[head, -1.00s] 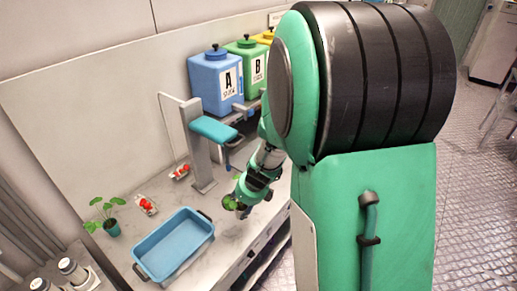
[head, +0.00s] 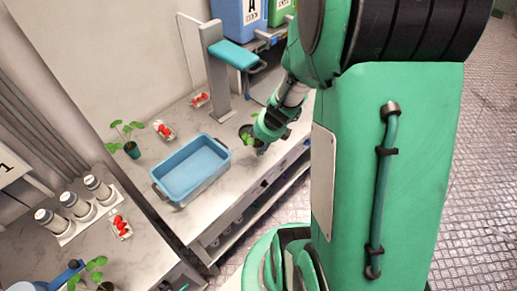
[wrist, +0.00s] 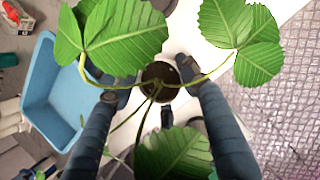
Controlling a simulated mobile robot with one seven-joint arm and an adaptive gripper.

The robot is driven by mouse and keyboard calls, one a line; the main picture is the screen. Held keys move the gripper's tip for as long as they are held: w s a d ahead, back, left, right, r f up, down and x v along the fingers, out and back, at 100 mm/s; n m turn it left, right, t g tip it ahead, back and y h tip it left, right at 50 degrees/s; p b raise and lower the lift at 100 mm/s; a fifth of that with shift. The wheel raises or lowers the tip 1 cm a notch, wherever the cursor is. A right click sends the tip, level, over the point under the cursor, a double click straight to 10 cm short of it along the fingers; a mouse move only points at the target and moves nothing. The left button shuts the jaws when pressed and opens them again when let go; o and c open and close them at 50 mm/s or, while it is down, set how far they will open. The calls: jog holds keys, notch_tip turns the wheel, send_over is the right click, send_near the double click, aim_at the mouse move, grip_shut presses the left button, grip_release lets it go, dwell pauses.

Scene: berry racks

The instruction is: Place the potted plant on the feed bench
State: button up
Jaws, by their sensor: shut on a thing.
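My gripper (wrist: 158,84) is shut on the potted plant (wrist: 160,76), one finger on each side of its small dark pot. Broad green leaves spread over the fingers in the wrist view. In the head view my gripper (head: 262,138) and the plant's leaves (head: 249,140) are at the front edge of the pale bench (head: 165,213), right of the blue tray. I take this to be the feed bench, as the labelled jugs stand at its back. The leaves and fingers hide much of the pot. I cannot tell whether the pot touches the bench.
A blue tray (head: 155,186) sits left of my gripper. A teal-topped stand (head: 232,55) and a blue jug (head: 240,25) are behind. Another potted plant (head: 131,149) and red berry packs (head: 164,129) are along the back. A side counter (head: 75,255) holds grey-white bottles.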

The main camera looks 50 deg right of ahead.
aim_at(260, 146)
jog(key=shift+f+b, duration=0.75)
jog(key=shift+f, duration=1.05)
jog(key=o, duration=1.2)
jog(key=shift+f, duration=0.1)
jog(key=shift+p+v, duration=0.3)
jog(key=shift+v, duration=0.5)
jog(key=p+v, duration=0.3)
jog(key=v, duration=0.7)
jog(key=shift+r+p, duration=0.3)
jog(key=shift+r, duration=0.05)
